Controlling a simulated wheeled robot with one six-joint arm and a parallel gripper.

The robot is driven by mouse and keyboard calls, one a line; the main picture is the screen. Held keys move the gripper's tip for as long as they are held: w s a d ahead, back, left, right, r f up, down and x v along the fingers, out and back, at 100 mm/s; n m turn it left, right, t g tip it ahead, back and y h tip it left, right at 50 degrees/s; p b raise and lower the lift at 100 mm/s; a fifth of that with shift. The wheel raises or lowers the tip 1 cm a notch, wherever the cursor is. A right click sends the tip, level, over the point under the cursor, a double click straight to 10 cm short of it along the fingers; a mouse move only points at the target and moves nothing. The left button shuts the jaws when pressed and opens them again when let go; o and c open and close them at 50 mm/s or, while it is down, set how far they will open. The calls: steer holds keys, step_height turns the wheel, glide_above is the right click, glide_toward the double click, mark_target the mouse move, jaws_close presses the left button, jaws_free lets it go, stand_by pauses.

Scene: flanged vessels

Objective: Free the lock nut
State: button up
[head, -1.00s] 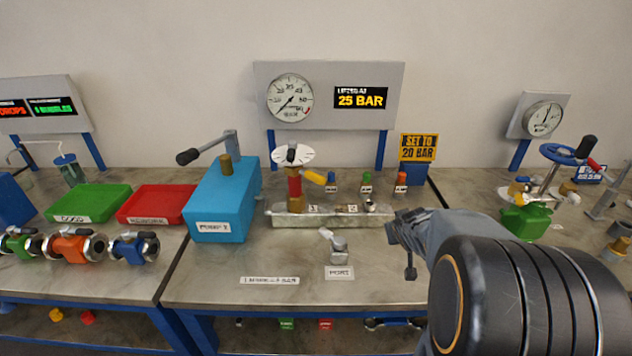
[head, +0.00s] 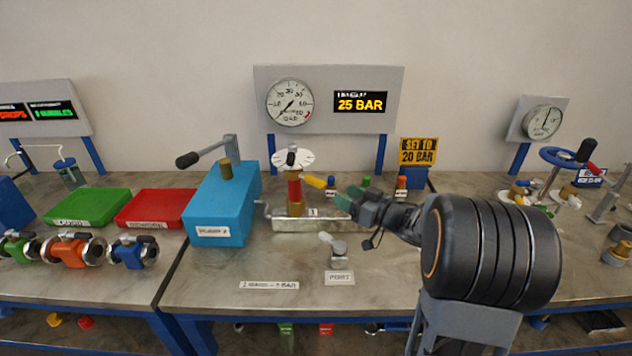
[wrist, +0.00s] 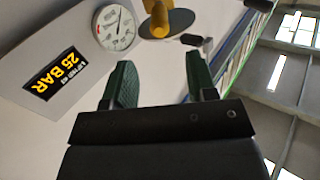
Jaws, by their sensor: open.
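A valve with a red body (head: 294,189) and brass base stands on a metal block (head: 290,226) at the middle of the bench. A white marked disc (head: 283,160) tops it, and a yellow lever (head: 316,181) sticks out to its right. I cannot tell which part is the lock nut. My gripper (head: 348,197) is open and empty, just right of the valve, its green fingers pointing left and a gap short of the lever. In the wrist view, a yellow part (wrist: 157,16) and a grey disc (wrist: 178,24) lie beyond the open fingers (wrist: 160,85).
A panel holds a gauge (head: 290,102) and a display (head: 361,102) reading 25 BAR. A sign (head: 418,151) says SET TO 20 BAR. A blue pump box (head: 222,205) stands left. Small coloured-top pieces (head: 401,183) stand behind my gripper. A small port fitting (head: 337,248) is in front.

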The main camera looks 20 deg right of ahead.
mark_target(316, 181)
steer(key=p+x, duration=0.1)
steer(key=x, duration=1)
jaws_close()
stand_by(0.3)
